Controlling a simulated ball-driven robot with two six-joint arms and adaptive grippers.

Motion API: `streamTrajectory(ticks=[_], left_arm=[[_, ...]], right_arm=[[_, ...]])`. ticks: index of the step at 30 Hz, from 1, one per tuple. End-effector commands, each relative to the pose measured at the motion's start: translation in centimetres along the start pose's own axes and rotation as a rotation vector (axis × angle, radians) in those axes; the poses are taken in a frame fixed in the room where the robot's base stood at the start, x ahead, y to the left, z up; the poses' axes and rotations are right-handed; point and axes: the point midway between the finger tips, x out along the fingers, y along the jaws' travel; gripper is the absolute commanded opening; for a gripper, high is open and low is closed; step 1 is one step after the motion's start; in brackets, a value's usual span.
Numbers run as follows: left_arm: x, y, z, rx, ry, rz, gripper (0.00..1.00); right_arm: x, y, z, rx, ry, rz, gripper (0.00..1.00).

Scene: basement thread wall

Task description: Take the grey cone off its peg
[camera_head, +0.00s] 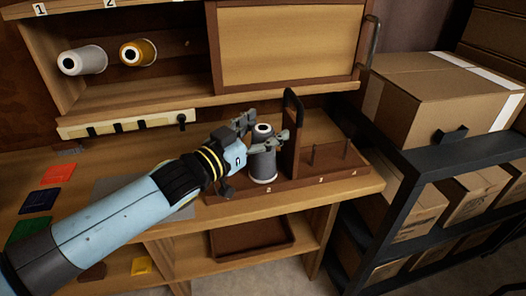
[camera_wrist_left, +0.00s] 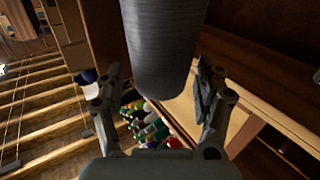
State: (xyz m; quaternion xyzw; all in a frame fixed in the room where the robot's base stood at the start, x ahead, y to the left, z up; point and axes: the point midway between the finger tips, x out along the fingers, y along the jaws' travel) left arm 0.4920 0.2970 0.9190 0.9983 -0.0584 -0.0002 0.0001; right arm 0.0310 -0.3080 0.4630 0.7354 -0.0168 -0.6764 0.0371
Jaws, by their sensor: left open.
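The grey cone (camera_head: 263,168) stands upright on the wooden peg rack (camera_head: 235,190), near the label 2, with a white and black top. My left gripper (camera_head: 265,130) is at the cone's upper part, coming in from the left. Its jaws are open, with one finger on the far side and one on the right of the cone. In the left wrist view the cone (camera_wrist_left: 163,45) fills the top middle, between and beyond the open fingers (camera_wrist_left: 160,85). The peg under the cone is hidden. My right gripper is not in view.
A wooden divider with a black handle (camera_head: 292,130) stands right beside the cone. Bare pegs (camera_head: 330,155) stand beyond it. A shelf cubby above holds a white cone (camera_head: 88,61) and a gold cone (camera_head: 140,52). Cardboard boxes (camera_head: 430,95) sit at right.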

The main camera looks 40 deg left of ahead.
Motion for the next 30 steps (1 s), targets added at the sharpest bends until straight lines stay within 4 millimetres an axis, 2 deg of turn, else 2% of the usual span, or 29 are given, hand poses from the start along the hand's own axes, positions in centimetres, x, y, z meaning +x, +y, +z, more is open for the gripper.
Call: streamTrajectory(ticks=[5,21,30], left_arm=[[-0.02,0.01,0.08,0.0,0.0,0.0,0.71],[-0.04,0.01,0.07,0.0,0.0,0.0,0.0],[-0.03,0.01,0.01,0.0,0.001,0.001,0.0]], right_arm=[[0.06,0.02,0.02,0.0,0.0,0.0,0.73],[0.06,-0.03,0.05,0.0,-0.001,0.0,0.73],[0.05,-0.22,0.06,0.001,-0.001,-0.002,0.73]])
